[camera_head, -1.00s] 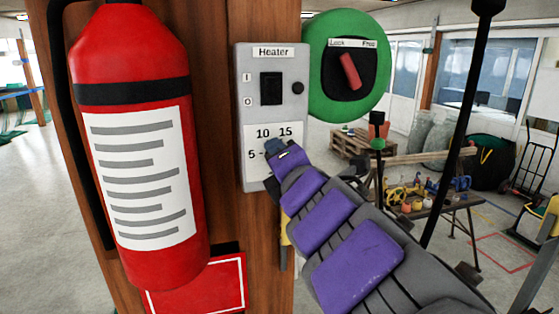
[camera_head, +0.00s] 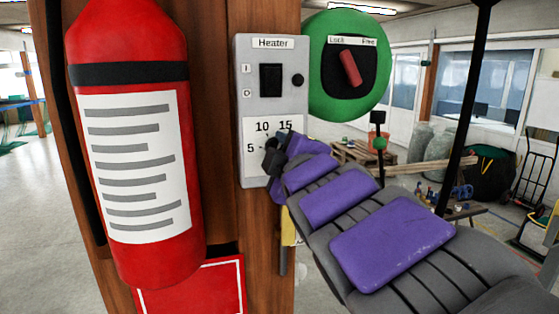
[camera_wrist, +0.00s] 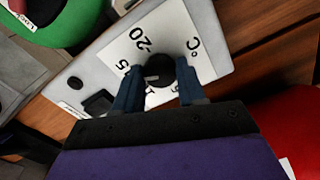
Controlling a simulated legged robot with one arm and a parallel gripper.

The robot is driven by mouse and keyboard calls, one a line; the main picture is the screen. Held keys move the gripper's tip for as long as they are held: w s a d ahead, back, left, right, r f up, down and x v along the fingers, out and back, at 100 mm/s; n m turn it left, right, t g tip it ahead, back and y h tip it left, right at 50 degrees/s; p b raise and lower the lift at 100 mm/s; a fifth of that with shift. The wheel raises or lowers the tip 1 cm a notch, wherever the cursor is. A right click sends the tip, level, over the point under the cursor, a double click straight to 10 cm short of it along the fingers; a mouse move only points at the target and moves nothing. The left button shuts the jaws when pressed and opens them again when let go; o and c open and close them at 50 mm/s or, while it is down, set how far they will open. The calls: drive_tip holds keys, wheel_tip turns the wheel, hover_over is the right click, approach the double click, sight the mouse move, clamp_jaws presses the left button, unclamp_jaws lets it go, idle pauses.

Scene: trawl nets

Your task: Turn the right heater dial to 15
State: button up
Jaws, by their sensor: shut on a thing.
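The grey heater panel (camera_head: 250,105) is mounted on a wooden post, with a white scale below its switch. The numbers 5, 10 and 15 show in the head view; 20 and °C show in the wrist view. The black round dial (camera_wrist: 160,71) sits between the blue fingers of my gripper (camera_wrist: 160,86), which is shut on it. A short white mark on the dial points left in the wrist view, towards the partly covered 15 side. In the head view my gripper (camera_head: 272,157) covers the dial.
A red fire extinguisher (camera_head: 130,150) hangs close on the left. A green disc (camera_head: 324,95) with a red Lock/Free handle (camera_head: 350,68) is at the panel's upper right. A black rocker switch (camera_head: 271,80) sits above the scale.

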drive_tip(key=shift+f+m+b, duration=0.3)
drive_tip(key=shift+f+m, duration=0.05)
drive_tip(key=shift+m, duration=0.25)
drive_tip(key=shift+d, duration=0.15)
drive_tip(key=o, duration=1)
drive_tip(key=shift+r, duration=0.15)
drive_tip(key=shift+s, duration=0.15)
drive_tip(key=b+v, duration=0.2)
drive_tip(key=v, duration=1.5)
drive_tip(key=shift+s+r, duration=0.1)
drive_tip(key=shift+o, duration=0.2)
